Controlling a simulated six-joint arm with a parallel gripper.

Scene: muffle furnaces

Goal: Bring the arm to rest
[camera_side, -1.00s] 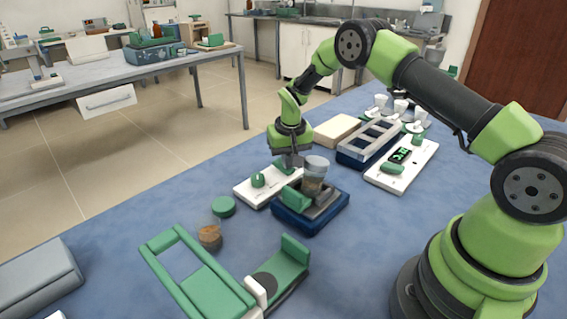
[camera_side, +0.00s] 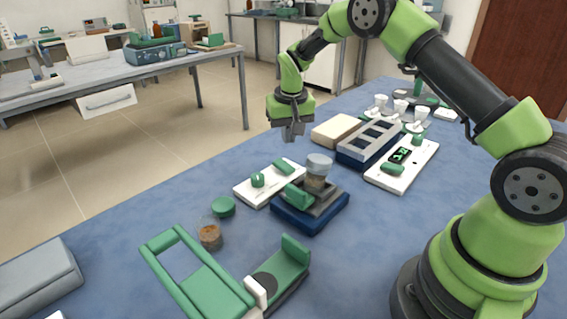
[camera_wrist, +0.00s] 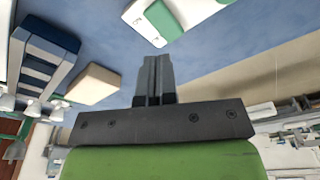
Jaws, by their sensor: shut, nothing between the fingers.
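My gripper (camera_side: 293,133) hangs in the air above the far edge of the blue bench, pointing down. It is shut and empty. In the wrist view its two dark fingers (camera_wrist: 154,78) lie together. Below it in the side view is a white panel (camera_side: 266,184) with a green knob and a green switch. The gripper is clear of the panel and touches nothing. Part of a white and green panel also shows at the top of the wrist view (camera_wrist: 165,18).
A blue device (camera_side: 312,214) bears a lidded jar (camera_side: 317,173). Nearby are a small jar with brown contents (camera_side: 210,236), a green lid (camera_side: 223,206), a green frame (camera_side: 196,275), a blue rack (camera_side: 368,143), a tan block (camera_side: 337,131) and a white panel with a display (camera_side: 402,166).

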